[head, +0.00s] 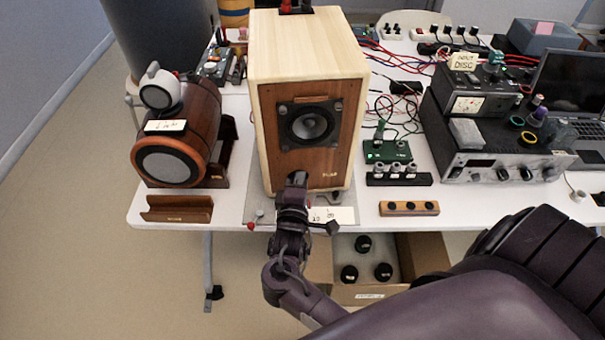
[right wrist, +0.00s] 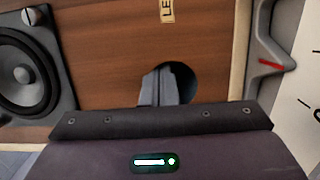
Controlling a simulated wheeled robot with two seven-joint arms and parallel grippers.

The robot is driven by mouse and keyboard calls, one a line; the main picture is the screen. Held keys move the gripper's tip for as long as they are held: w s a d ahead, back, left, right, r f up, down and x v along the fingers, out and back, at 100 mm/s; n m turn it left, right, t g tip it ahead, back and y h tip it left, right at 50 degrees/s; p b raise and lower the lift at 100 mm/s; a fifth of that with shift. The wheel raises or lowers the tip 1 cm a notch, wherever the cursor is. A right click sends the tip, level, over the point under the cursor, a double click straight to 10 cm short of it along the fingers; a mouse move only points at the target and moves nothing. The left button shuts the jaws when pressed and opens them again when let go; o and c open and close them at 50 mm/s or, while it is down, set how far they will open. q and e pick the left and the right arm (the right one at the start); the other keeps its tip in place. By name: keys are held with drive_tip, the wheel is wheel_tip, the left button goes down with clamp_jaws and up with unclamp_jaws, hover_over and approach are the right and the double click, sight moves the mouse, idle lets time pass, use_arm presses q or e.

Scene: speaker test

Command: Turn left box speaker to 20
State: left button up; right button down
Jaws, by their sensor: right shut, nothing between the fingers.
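The box speaker (head: 265,130) stands upright on the table, with a light wood case, a brown front and a dark cone. Its cone (right wrist: 22,75) and a dark round hole (right wrist: 183,82) in the front show in the right wrist view, with a label reading "LE" (right wrist: 167,10). My right gripper (head: 297,180) is shut and empty at the hole, low on the front; its fingers (right wrist: 160,86) overlap the hole, and I cannot tell how deep they reach. A white scale card (head: 342,215) lies below the speaker, partly hidden by my arm. A grey piece with a red line (right wrist: 270,65) is beside the card.
A barrel-shaped speaker (head: 200,120) stands on the left, with a wooden tray (head: 177,209) before it. A green board (head: 388,152), a wooden block with black knobs (head: 409,208) and stacked electronics (head: 480,165) are on the right. An open carton (head: 420,255) stands below the table.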

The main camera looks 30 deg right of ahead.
sight(315, 173)
drive_tip(key=shift+s+r, duration=0.1)
drive_tip(key=p, duration=0.1)
drive_tip(key=d+n+t+y+p, duration=0.1)
drive_tip(key=p, duration=0.1)
drive_tip(key=s+d+n+y+p, duration=0.1)
drive_tip(key=shift+d+r+t, duration=0.1)
drive_tip(key=shift+r+t, duration=0.2)
drive_tip(key=shift+s+d+f+n+t+y+p, duration=0.15)
drive_tip(key=shift+d+y+p, duration=0.15)
drive_tip(key=shift+y, duration=0.1)
drive_tip(key=shift+s+d+f+n+t+y+p, duration=0.1)
drive_tip(key=shift+d+f+n+t+y+p, duration=0.05)
drive_tip(key=shift+d+y+p, duration=0.2)
drive_tip(key=shift+a, duration=0.1)
